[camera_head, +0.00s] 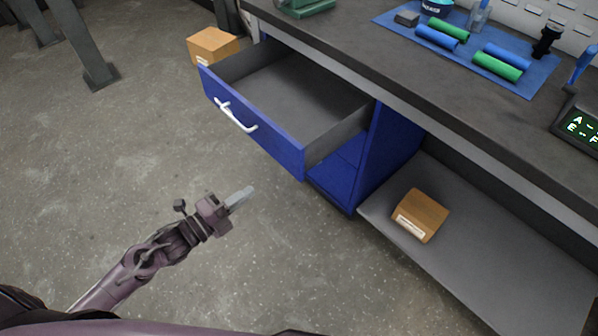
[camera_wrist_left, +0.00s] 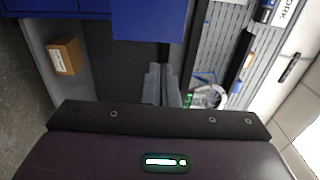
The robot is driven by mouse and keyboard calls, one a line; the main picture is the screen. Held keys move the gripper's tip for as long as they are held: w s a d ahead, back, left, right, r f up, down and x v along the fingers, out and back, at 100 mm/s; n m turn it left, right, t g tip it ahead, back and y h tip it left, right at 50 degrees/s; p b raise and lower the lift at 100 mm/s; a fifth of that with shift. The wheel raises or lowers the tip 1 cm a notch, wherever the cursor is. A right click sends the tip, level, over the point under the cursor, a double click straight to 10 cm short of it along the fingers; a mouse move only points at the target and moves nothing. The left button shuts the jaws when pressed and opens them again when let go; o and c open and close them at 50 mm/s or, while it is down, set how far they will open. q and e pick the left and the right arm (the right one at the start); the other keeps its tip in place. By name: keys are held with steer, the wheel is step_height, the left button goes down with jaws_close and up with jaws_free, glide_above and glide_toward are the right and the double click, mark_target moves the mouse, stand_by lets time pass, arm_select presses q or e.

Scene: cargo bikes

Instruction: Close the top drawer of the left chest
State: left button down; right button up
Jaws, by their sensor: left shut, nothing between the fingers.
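The top drawer (camera_head: 251,122) of the blue chest (camera_head: 372,160) is pulled far out from under the workbench. Its blue front carries a white bar handle (camera_head: 236,116), and its grey inside looks empty. My left gripper (camera_head: 241,197) is shut and empty, in front of the drawer and apart from it, pointing toward it. In the left wrist view, my left gripper's fingers (camera_wrist_left: 162,86) are together, and a blue panel (camera_wrist_left: 152,20) shows just beyond them. My right gripper is not in view.
The workbench (camera_head: 400,75) holds a blue mat (camera_head: 520,88) with blue and green rolls. A cardboard box (camera_head: 420,214) sits on the lower shelf (camera_head: 480,262), and another box (camera_head: 213,45) is beyond the drawer. Floor in front of the drawer is clear.

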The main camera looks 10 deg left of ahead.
mark_target(296, 159)
arm_select(q)
steer(key=x, duration=1.3)
steer(key=shift+w, duration=0.15)
steer(key=shift+w, duration=0.1)
